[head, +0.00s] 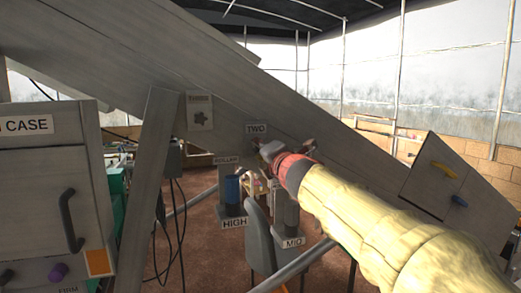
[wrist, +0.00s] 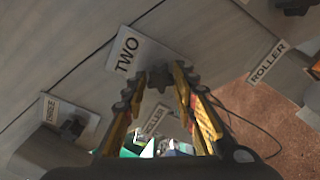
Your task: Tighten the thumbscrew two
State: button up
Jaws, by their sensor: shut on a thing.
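Thumbscrew two (wrist: 158,77) is a dark lobed knob on the grey sloping panel, just below the white TWO label (wrist: 140,51) in the wrist view. My gripper (wrist: 160,74) has its yellow and black fingers on either side of the knob, shut on it at the fingertips. In the head view my gripper (head: 268,150) reaches the panel just below the TWO label (head: 256,128). There the knob is hidden or too small to make out.
A second dark knob (wrist: 72,128) is beside the THREE label (wrist: 50,108). A ROLLER label (wrist: 267,62) is at the right. In the head view, a grey case (head: 50,160) stands at left, a slanted beam (head: 152,180) beside it, and posts labelled HIGH (head: 233,222) and MID (head: 292,242) below my gripper.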

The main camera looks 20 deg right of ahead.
jog(key=shift+f, duration=0.15)
grip_shut()
jog(key=shift+m+p, duration=0.6)
jog(key=shift+m, duration=1.2)
jog(key=o, duration=1.1)
grip_release()
jog(key=shift+s, duration=0.15)
jog(key=shift+s+d, duration=0.1)
jog(key=shift+s, duration=1.8)
